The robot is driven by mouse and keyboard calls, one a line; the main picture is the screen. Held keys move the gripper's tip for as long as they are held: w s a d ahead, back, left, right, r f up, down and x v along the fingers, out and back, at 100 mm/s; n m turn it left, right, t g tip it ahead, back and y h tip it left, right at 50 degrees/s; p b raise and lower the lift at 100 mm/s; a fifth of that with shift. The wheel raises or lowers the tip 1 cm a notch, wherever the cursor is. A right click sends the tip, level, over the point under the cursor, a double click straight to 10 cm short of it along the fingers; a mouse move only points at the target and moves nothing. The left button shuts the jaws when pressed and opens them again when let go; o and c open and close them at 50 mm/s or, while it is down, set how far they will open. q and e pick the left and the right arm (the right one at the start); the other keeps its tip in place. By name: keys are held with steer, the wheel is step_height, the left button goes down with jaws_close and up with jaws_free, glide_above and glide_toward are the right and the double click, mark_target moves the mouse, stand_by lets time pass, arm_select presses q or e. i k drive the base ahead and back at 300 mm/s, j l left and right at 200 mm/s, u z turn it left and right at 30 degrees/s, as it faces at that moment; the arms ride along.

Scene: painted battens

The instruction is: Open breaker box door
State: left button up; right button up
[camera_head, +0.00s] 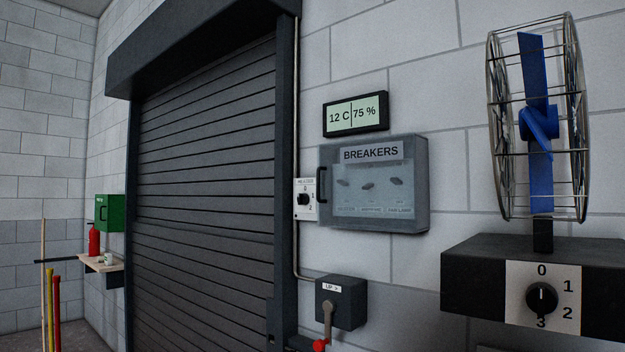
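The breaker box (420,210) is mounted on the block wall, right of the roller shutter. Its clear door (370,215) is closed and carries a "BREAKERS" label (371,152). A dark vertical handle (322,185) sits on the door's left edge. Several breaker switches show through the door in a row. Neither of my grippers shows in the head view.
A rotary switch (304,199) sits just left of the box, and a display (356,115) hangs above it. A lever box (341,302) is below. A caged blue fan (539,120) on a black base (470,285) stands at right. The roller shutter (205,190) fills the left-centre.

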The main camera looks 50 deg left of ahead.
mark_target(389, 150)
steer(key=j, duration=0.5)
steer(key=k+j, duration=0.15)
steer(key=j, duration=0.4)
steer(key=j+z, duration=0.1)
steer(key=j, duration=0.4)
